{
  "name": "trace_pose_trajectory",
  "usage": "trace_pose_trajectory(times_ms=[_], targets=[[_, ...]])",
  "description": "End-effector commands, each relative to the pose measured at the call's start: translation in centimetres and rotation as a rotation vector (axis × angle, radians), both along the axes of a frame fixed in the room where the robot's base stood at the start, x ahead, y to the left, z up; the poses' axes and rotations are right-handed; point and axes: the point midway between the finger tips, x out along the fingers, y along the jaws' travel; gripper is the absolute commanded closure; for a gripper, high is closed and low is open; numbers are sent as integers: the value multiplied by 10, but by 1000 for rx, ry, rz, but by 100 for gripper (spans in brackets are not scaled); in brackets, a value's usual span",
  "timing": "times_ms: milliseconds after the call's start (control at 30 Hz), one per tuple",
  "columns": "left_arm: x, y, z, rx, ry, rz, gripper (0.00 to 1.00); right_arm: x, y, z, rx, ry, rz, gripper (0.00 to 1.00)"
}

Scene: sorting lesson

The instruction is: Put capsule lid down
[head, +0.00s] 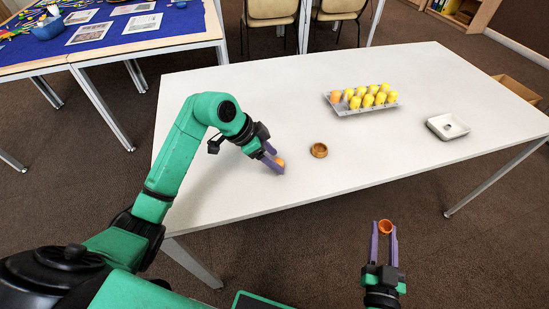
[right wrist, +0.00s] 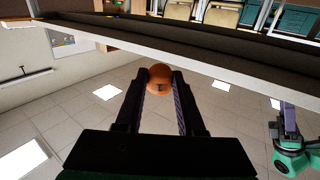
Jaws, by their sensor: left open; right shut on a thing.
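My right gripper (head: 384,228) is shut on an orange capsule half (head: 385,227), probably the lid, in front of the table's front edge. In the head view its hollow side shows. In the right wrist view this half (right wrist: 159,77) looks rounded, with a small dark mark, between the fingertips. My left gripper (head: 272,162) is open, low at the table's front left. Another small orange piece (head: 281,161) is at its fingertips, partly hidden by a finger; I cannot tell whether they touch.
A grey tray (head: 345,112) holds several yellow capsules and an orange one at the table's back. A white square dish (head: 447,126) with a dark spot inside stands at the right. The white table (head: 390,150) is otherwise clear.

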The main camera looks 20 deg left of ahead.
Motion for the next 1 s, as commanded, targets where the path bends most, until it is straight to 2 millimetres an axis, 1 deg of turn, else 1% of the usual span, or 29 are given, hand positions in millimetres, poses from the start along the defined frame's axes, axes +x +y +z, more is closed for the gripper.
trace_pose_trajectory(times_ms=[33,67,300,400,467,600,1000], targets=[[0,1,10,-1,-6,0,34,0,0,1,0,0,0,93],[-2,5,15,0,-4,1,34,0,0,2,0,0,0,93],[-20,35,73,4,-5,1,34,0,0,8,0,0,0,93],[-27,45,93,2,-4,0,34,0,0,10,0,0,0,93],[-30,49,101,1,-2,0,34,0,0,10,0,0,0,93],[-33,53,108,-1,-1,0,34,0,0,10,0,0,0,93],[-33,52,108,-1,0,-1,34,0,0,11,0,0,0,93]])
